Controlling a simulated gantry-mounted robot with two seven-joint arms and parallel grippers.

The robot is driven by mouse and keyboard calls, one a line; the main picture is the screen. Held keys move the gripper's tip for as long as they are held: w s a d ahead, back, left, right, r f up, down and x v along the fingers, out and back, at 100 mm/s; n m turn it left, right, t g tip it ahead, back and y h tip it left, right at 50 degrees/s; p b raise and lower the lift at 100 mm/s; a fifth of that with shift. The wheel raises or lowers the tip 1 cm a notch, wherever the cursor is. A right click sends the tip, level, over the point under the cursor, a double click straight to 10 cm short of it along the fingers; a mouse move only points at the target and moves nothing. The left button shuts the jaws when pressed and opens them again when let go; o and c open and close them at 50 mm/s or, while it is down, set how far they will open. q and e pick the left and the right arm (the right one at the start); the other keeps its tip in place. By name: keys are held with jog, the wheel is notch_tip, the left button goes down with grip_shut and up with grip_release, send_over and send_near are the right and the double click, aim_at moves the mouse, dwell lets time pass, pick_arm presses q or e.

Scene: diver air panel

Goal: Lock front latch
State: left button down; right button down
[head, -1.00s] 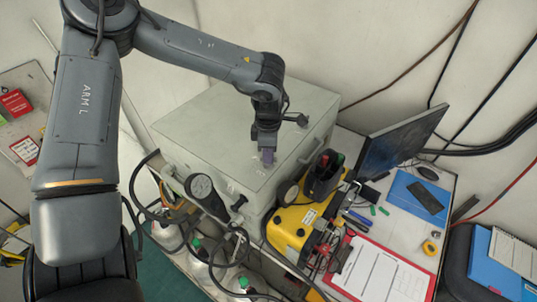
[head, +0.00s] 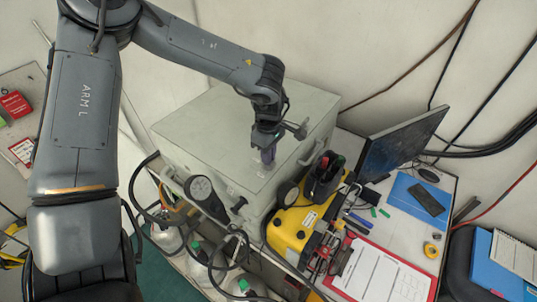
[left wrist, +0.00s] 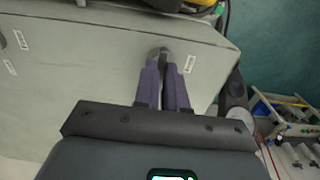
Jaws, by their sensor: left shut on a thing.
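The large grey-green panel box (head: 215,115) has a flat lid with small white labels. My left gripper (head: 268,155) points down over the lid near its front edge. In the left wrist view its two purple-grey fingers (left wrist: 167,78) are close together on a small rounded grey piece (left wrist: 158,53), which looks like the front latch. The fingers and the wrist hide most of this piece, so its lock position cannot be told. My right gripper is not in view.
A pressure gauge (head: 200,188) with hoses sits at the box's front. The lid's left part is clear.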

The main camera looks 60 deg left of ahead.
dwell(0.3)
pick_arm(q)
jog(key=c, duration=1.2)
grip_release()
jog(key=shift+r, duration=0.2)
notch_tip(320, 180, up, 10)
jog(key=shift+r+b, duration=0.2)
jog(key=shift+b, duration=0.15)
